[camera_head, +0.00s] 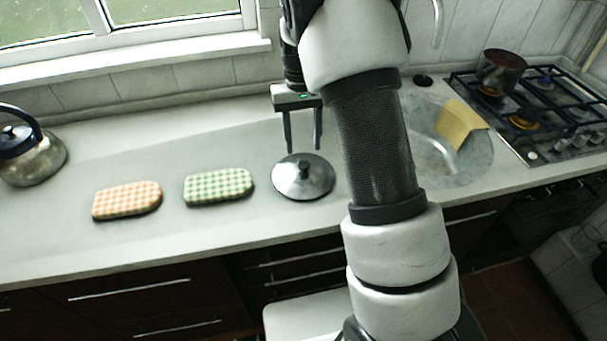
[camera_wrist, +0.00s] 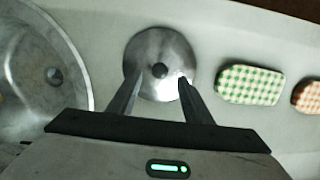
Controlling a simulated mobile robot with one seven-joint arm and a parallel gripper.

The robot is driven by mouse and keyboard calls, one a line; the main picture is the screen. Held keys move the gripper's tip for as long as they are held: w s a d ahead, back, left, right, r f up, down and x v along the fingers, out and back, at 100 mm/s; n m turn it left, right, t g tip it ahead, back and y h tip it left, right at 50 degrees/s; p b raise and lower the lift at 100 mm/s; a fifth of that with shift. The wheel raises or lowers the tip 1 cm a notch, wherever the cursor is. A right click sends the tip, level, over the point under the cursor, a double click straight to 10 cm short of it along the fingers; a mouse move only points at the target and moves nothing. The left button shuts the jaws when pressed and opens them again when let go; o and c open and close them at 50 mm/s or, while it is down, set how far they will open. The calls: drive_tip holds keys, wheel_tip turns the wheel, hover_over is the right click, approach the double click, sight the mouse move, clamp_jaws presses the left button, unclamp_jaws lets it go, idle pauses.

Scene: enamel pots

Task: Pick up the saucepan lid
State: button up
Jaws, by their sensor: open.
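The saucepan lid (camera_head: 290,180) is a round, shiny metal disc with a dark knob in its middle. It lies on the counter, knob up, to the right of the green checked pad. It also shows in the wrist view (camera_wrist: 172,50). My gripper (camera_head: 303,150) points down above the lid, its two fingers apart and nothing between them. In the wrist view my gripper (camera_wrist: 157,80) has its fingertips over the near part of the lid, on either side of the knob's line. The knob is free of the fingers.
A green checked pad (camera_head: 218,186) and an orange checked pad (camera_head: 127,200) lie left of the lid. A kettle (camera_head: 32,152) stands at the far left. The sink (camera_head: 435,165) holds a yellow cloth (camera_head: 460,123). A pot (camera_head: 500,70) sits on the stove (camera_head: 545,115).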

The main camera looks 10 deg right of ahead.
sight(303, 164)
drive_tip(key=f, duration=0.6)
drive_tip(key=shift+s+f, duration=0.25)
clamp_jaws()
